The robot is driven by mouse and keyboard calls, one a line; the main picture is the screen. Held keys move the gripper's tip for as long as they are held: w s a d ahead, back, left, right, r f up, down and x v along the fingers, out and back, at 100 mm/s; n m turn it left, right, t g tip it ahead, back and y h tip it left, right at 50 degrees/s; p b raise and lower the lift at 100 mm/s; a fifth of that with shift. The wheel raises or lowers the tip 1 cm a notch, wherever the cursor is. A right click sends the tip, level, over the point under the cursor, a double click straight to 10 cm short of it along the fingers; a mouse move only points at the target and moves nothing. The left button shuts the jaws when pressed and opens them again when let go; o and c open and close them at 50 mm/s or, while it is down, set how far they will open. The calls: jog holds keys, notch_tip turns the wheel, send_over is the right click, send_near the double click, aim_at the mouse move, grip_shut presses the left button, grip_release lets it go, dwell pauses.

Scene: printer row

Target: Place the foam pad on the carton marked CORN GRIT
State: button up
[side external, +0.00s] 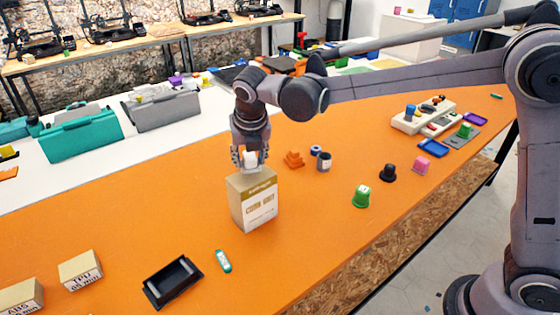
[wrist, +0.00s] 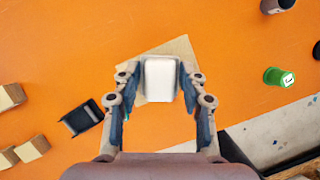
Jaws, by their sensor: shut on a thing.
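The carton marked CORN GRIT (side external: 256,204) stands upright on the orange table, tan with a white label. Its top (wrist: 180,50) shows in the wrist view behind the gripper. My gripper (side external: 249,165) is right over the carton top, pointing down. It is shut on the white foam pad (side external: 250,158), which also shows between the fingers in the wrist view (wrist: 160,80). The pad is at or just above the carton top; I cannot tell whether they touch. The fingers hide the pad's sides.
A black tray (side external: 172,281) and a green-and-white marker-like item (side external: 223,261) lie in front of the carton. Small boxes (side external: 80,270) stand at left.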

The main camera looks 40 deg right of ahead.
jog(key=shift+f, duration=1.15)
jog(key=shift+f, duration=0.1)
jog(key=o, duration=0.9)
jog(key=shift+o, duration=0.2)
